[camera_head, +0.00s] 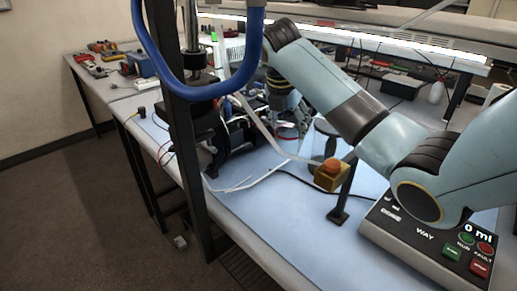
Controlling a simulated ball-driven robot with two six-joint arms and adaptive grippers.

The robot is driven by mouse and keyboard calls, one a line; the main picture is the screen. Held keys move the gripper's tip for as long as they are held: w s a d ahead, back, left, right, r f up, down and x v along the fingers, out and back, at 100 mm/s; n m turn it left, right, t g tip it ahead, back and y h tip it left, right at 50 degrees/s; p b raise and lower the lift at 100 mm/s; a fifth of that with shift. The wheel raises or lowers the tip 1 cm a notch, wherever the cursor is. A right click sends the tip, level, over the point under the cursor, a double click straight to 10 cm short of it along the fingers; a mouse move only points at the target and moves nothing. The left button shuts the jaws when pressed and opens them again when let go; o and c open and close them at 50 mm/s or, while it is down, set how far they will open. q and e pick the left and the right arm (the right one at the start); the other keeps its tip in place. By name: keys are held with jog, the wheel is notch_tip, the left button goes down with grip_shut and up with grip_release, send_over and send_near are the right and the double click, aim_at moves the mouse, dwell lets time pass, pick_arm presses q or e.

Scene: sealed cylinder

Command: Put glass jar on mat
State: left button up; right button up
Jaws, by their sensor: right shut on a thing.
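My right arm comes in from the right, and its dark right gripper (292,122) points down over the back of the bench. It is shut on what looks like the glass jar (321,143), a grey, see-through shape just right of the fingers. The contact is small and partly hidden, and I cannot tell whether the jar touches the bench. A light blue mat-like surface (275,215) covers the bench top; I cannot make out a separate mat. My left gripper is not in view.
A control panel reading 0 ml (430,240) is at the front right. Black equipment with loose cables (235,140) fills the left. The front middle of the bench is clear.

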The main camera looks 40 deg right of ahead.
jog(key=shift+w+a+f, duration=0.75)
jog(key=shift+w+f, duration=0.45)
jog(key=shift+f, duration=0.3)
jog(key=shift+w+a+f, duration=0.7)
jog(key=shift+w+f, duration=0.55)
jog(key=shift+f, duration=0.25)
jog(key=shift+w+a+f, duration=0.75)
jog(key=shift+w+f, duration=0.45)
jog(key=shift+f, duration=0.3)
jog(key=o, duration=1)
jog(key=shift+f, duration=0.1)
jog(key=shift+o, duration=0.2)
